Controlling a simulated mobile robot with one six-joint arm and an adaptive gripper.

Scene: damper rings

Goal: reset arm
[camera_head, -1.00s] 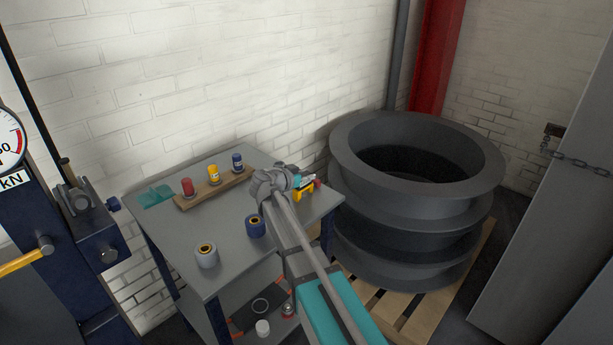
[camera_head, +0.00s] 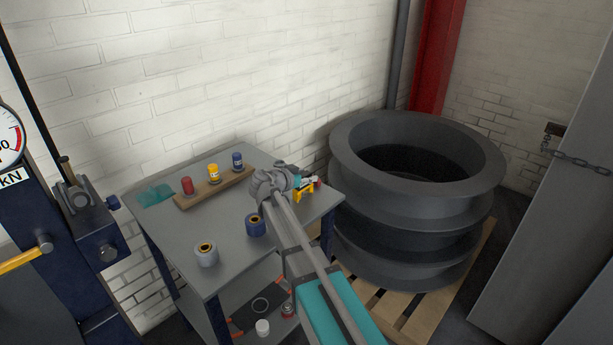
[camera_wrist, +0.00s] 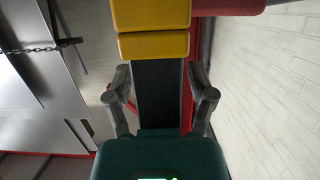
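My gripper (camera_wrist: 159,78) shows in the wrist view with grey finger links spread to either side of a dark strip (camera_wrist: 158,95). A yellow two-part block (camera_wrist: 150,30) fills the top middle, with a red part (camera_wrist: 228,5) beside it. Whether the fingers grip it is hidden.
A wooden rack (camera_head: 215,190) holds red, yellow and blue cylinders. A white-grey roller (camera_head: 206,255) and a blue roller (camera_head: 255,225) stand on the table. Large stacked dark rings (camera_head: 415,205) sit on a pallet (camera_head: 460,285) close on the right. A brick wall (camera_head: 200,70) stands behind.

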